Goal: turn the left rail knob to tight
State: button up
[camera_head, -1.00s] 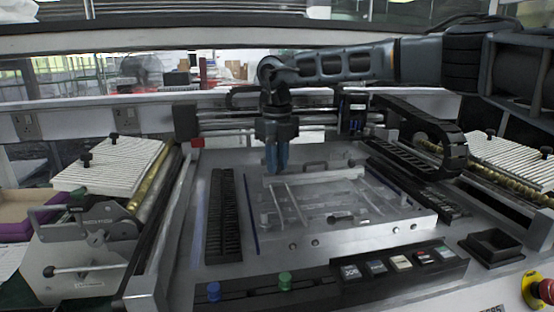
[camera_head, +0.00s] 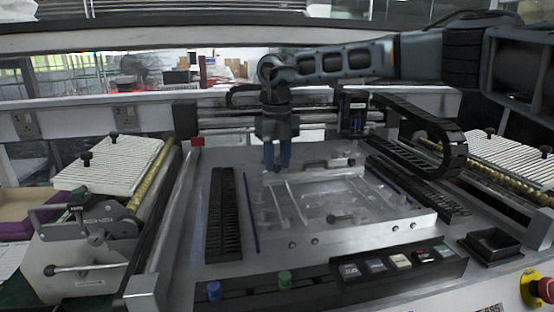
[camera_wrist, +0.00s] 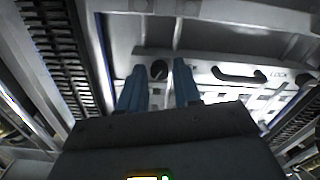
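In the wrist view a small round dark knob (camera_wrist: 158,69) sits on the metal fixture, between and beyond my two blue fingertips; I take it for the left rail knob. Its turn position is too small to read. My gripper (camera_wrist: 159,72) is open, with a clear gap between the fingers and nothing held. In the head view my gripper (camera_head: 277,166) points down over the far left part of the metal fixture plate (camera_head: 370,229). The knob cannot be made out there near the fingers. Whether the fingertips touch it cannot be told.
A black handle (camera_wrist: 239,75) beside the word LOCK is right of the knob. Black slotted strips (camera_head: 222,215) run left of the plate. A gantry with a cable chain (camera_head: 425,125) stands behind right. Blue (camera_head: 214,291) and green (camera_head: 285,280) knobs are in front.

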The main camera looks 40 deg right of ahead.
aim_at(277, 165)
jog(key=shift+o, duration=1.2)
jog(key=shift+r, duration=3.9)
